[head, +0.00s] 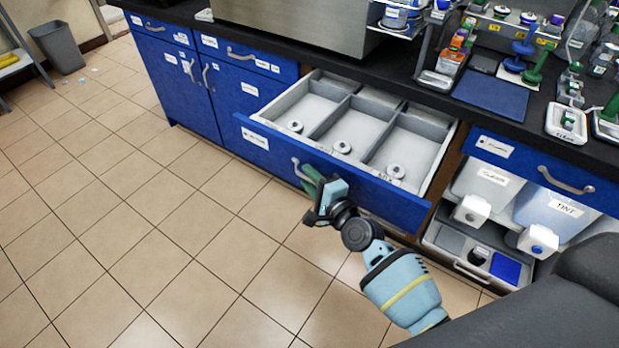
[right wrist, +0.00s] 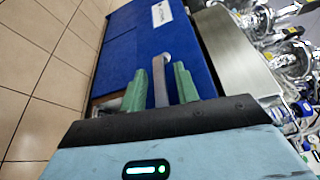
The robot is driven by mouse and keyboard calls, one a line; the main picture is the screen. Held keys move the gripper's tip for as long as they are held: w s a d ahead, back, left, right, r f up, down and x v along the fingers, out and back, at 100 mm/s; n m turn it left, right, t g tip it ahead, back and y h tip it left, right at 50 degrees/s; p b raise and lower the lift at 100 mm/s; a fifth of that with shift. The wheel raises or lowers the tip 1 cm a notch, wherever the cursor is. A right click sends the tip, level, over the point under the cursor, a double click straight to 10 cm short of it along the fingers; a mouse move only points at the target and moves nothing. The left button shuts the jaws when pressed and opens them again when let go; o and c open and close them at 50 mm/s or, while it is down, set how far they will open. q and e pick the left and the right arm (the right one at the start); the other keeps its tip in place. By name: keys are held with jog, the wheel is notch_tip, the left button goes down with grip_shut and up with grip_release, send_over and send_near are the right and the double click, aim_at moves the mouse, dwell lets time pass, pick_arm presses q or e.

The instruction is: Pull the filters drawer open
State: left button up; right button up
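The drawer (head: 378,200) stands pulled well out of the bench in the head view, its blue front towards me. Its label is too small to read with certainty. Inside are grey dividers and several small white round items. Its grey handle (head: 297,168) is on the front's left part. My right gripper (head: 314,184) is at this handle. In the right wrist view the handle (right wrist: 159,80) stands between the two green fingers of my right gripper (right wrist: 160,88), with a narrow gap visible on each side. My left gripper is not in view.
Closed blue cabinets (head: 180,80) stand left of the drawer. An open bay on the right holds labelled containers (head: 487,183) above a low tray (head: 455,245). The black benchtop carries racks and a blue mat (head: 490,95). The tiled floor (head: 170,220) before the drawer is clear.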

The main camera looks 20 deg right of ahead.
pick_arm(q)
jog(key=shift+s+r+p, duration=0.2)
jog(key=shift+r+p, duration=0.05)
jog(key=shift+p, duration=0.05)
pick_arm(e)
jog(key=v, duration=0.7)
jog(key=shift+s, duration=0.25)
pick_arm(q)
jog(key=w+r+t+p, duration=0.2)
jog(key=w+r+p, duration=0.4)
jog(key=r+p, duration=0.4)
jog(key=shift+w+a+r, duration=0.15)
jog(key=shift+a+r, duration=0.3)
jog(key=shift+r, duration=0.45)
pick_arm(e)
jog(key=s+f+n+g+h, duration=0.1)
jog(key=s+n, duration=0.5)
jog(key=s, duration=0.6)
jog(key=s+d+f+n+g+h, duration=0.1)
jog(key=s+n+g, duration=0.3)
jog(key=s, duration=0.8)
jog(key=s+f+n+g, duration=0.2)
jog(key=s+f+n, duration=0.1)
jog(key=s+n, duration=0.6)
jog(key=s, duration=0.3)
jog(key=shift+d+g+h, duration=0.4)
jog(key=shift+s, duration=0.15)
